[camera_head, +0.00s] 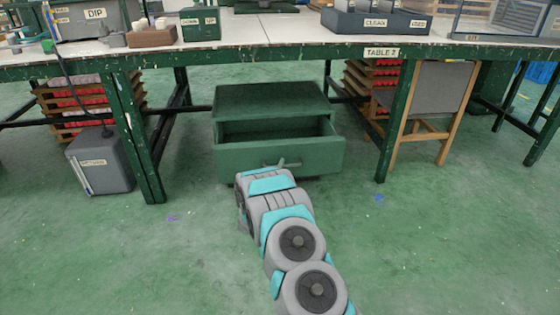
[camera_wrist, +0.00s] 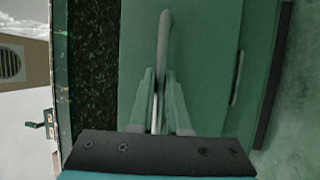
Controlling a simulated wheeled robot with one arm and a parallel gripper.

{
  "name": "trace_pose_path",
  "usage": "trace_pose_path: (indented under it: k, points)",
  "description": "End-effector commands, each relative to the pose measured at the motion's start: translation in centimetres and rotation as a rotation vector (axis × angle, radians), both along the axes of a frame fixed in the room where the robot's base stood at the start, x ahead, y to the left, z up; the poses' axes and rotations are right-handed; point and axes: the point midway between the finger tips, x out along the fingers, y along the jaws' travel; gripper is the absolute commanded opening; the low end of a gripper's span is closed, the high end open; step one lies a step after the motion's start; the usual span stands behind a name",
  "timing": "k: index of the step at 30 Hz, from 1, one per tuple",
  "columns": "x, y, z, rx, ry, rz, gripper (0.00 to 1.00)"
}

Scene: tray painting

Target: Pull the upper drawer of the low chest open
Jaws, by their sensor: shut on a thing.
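The low chest (camera_head: 270,98) is dark green and stands on the floor under the table. Its upper drawer (camera_head: 235,159) is pulled out towards me, and its hollow inside shows over the front panel. What I see of the inside looks empty. My gripper (camera_head: 282,164) is at the middle of the drawer front. In the wrist view my gripper (camera_wrist: 160,80) is shut on the drawer's bar handle (camera_wrist: 165,28), with one finger on each side of it. The drawer front (camera_wrist: 212,45) fills much of that view, and a second handle (camera_wrist: 237,78) shows on the lower front.
The table (camera_head: 315,55) spans above the chest, with green legs (camera_head: 397,120) on both sides. A grey box (camera_head: 100,165) stands on the floor at left, and a wooden chair (camera_head: 435,100) at right. The green floor in front of the chest is clear.

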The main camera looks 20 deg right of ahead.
Motion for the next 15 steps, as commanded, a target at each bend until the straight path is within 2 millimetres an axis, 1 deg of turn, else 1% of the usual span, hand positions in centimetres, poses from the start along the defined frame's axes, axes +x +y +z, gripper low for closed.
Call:
trace_pose_path:
  k: [3,6,15]
  points:
    - [-1.2,0.4,0.0,-0.001,0.004,0.002,0.0]
    - [-1.9,0.6,0.0,-0.001,0.002,0.001,0.0]
    - [-2.6,0.8,-0.1,0.0,0.001,0.001,0.0]
